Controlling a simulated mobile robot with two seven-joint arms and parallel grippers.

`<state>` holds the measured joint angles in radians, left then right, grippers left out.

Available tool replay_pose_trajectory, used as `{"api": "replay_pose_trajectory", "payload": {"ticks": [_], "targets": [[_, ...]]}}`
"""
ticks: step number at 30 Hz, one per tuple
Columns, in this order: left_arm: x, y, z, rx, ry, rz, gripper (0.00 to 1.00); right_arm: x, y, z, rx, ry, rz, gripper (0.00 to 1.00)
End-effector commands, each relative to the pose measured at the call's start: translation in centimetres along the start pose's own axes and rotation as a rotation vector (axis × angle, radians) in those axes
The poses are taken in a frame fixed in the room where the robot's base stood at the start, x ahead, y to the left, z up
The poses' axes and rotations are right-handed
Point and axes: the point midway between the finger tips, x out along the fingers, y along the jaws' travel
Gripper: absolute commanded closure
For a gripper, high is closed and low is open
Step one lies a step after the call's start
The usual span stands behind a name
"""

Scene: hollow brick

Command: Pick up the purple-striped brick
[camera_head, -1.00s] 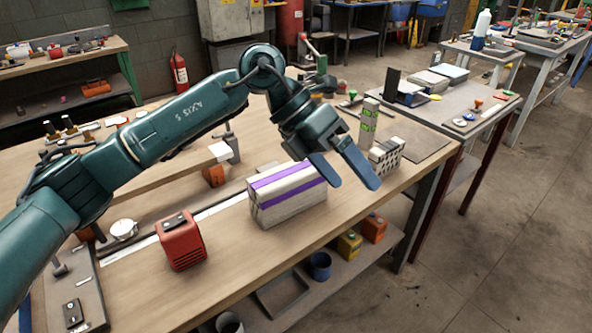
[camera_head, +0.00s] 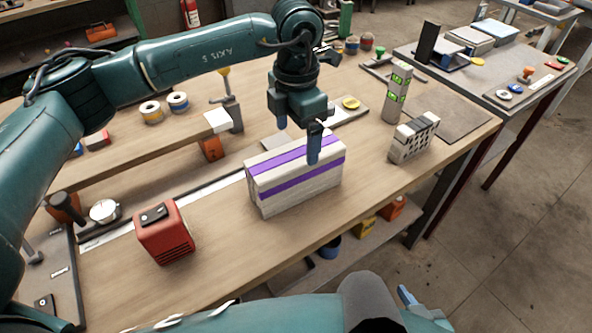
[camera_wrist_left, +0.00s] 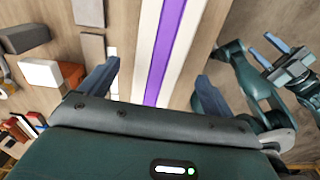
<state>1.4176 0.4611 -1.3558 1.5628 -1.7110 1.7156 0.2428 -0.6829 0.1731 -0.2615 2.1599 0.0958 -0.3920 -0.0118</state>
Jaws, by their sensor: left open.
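The purple-striped brick (camera_head: 295,182) stands on the workbench, pale with purple bands along its top and side. My left gripper (camera_head: 298,140) points down over its top, open and empty, one finger toward the far side and one in front of the near side. In the left wrist view the brick (camera_wrist_left: 165,50) runs between the two spread fingers (camera_wrist_left: 153,85), with a gap on each side. Whether the fingertips reach below its top is unclear. My right gripper (camera_wrist_left: 277,55) shows at the right of the left wrist view, its blue fingers apart and empty.
A red box (camera_head: 166,235) stands left of the brick. A grey perforated block (camera_head: 413,138) and an upright block with green marks (camera_head: 397,92) stand to its right. A clamp (camera_head: 226,115) and an orange block (camera_head: 211,148) are behind. The bench front is clear.

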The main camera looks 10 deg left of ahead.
Motion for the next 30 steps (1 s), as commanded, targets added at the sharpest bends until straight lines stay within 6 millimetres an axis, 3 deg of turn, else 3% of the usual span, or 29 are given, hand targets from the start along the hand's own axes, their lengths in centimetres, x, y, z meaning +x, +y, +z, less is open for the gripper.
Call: {"api": "replay_pose_trajectory", "payload": {"ticks": [5, 12, 21, 30], "targets": [[1.4, 0.0, -0.1, 0.000, 0.002, -0.001, 0.11, -0.1, 0.0, -0.2, -0.004, -0.002, 0.002, 0.64], [4.8, 0.0, -0.2, -0.002, 0.002, -0.001, 0.11, -0.3, 0.1, -0.5, -0.017, -0.007, 0.006, 0.64], [5.6, 0.0, -0.1, 0.000, -0.001, -0.001, 0.11, -0.2, 0.2, -0.2, -0.022, -0.014, 0.007, 0.64], [5.6, 0.0, -0.1, 0.000, -0.001, -0.001, 0.34, -0.2, 0.2, -0.3, -0.022, -0.010, 0.007, 0.64]]}}
